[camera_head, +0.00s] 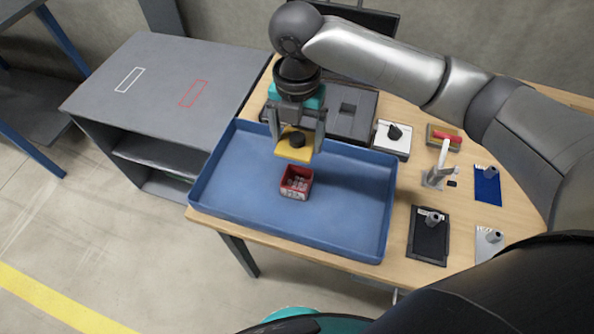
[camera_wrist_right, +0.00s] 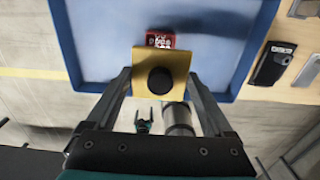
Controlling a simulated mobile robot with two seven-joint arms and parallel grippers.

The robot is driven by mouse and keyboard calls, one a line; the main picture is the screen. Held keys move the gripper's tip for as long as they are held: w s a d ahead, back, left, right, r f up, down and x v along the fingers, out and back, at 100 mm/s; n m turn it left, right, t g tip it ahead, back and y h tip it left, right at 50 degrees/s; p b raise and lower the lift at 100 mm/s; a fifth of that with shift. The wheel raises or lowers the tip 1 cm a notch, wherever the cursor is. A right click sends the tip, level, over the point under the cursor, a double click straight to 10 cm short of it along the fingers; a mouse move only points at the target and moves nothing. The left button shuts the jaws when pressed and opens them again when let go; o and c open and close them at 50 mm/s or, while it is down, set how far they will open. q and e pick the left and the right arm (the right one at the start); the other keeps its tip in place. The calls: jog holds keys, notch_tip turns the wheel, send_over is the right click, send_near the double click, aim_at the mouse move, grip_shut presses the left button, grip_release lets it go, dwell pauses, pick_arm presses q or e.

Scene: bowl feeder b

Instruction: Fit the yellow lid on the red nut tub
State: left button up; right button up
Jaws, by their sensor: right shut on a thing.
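The red nut tub (camera_head: 296,182) stands open in the blue tray, with grey nuts showing inside. It also shows in the right wrist view (camera_wrist_right: 160,39), partly hidden behind the lid. The yellow lid (camera_head: 285,152) is a square plate with a black round knob. My right gripper (camera_head: 296,143) is shut on the lid and holds it above the tray, up and slightly left of the tub in the head view. In the right wrist view the lid (camera_wrist_right: 143,61) sits between the two fingers.
The blue tray (camera_head: 345,250) has raised walls and free floor around the tub. A grey cabinet (camera_head: 150,75) stands to the left. On the wooden table to the right are a white box with a black knob (camera_head: 392,140), a white clamp-like tool (camera_head: 438,172) and several plates.

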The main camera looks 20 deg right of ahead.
notch_tip(320, 180, down, 12)
jog(key=shift+r+b, duration=0.1)
jog(key=shift+b, duration=0.8)
jog(key=o, duration=1.1)
notch_tip(320, 180, up, 12)
jog(key=shift+p, duration=1.05)
